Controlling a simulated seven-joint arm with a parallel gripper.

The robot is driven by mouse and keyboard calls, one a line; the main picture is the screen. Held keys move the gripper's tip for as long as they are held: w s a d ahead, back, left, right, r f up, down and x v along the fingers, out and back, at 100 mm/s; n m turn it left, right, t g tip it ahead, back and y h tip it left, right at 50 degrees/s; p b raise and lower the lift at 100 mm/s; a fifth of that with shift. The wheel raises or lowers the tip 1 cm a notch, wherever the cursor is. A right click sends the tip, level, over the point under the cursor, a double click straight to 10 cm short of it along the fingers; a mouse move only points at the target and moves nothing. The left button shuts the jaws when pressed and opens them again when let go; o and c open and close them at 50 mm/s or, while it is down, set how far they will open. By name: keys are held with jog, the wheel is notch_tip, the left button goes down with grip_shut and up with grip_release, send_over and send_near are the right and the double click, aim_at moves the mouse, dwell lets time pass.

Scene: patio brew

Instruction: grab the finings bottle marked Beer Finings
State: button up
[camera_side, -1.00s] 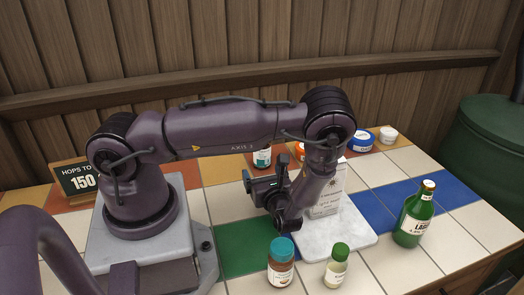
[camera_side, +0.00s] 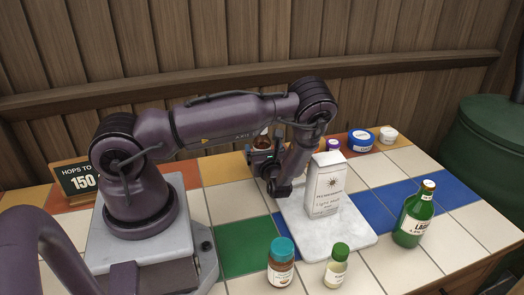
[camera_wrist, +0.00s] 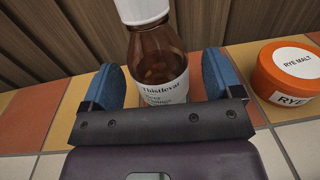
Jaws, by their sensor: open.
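A brown bottle with a white cap (camera_wrist: 160,55) stands upright in the wrist view. Its white label reads "Thistleval"; the smaller lines below are too blurred to read surely. My gripper (camera_wrist: 160,80) is open, with one blue finger pad on each side of the bottle's lower body.
An orange rye malt tub (camera_wrist: 288,72) stands close on the right. A white box (camera_side: 323,185) stands on a marble slab (camera_side: 350,238). A teal-capped jar (camera_side: 281,265), green-capped bottle (camera_side: 337,268) and green beer bottle (camera_side: 415,215) are nearer. The wooden wall (camera_side: 400,70) is behind.

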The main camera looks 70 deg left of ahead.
jog(key=shift+a, duration=0.9)
jog(key=shift+c, duration=0.4)
jog(key=c, duration=1.1)
jog(key=shift+o, duration=0.2)
jog(key=shift+r, duration=0.1)
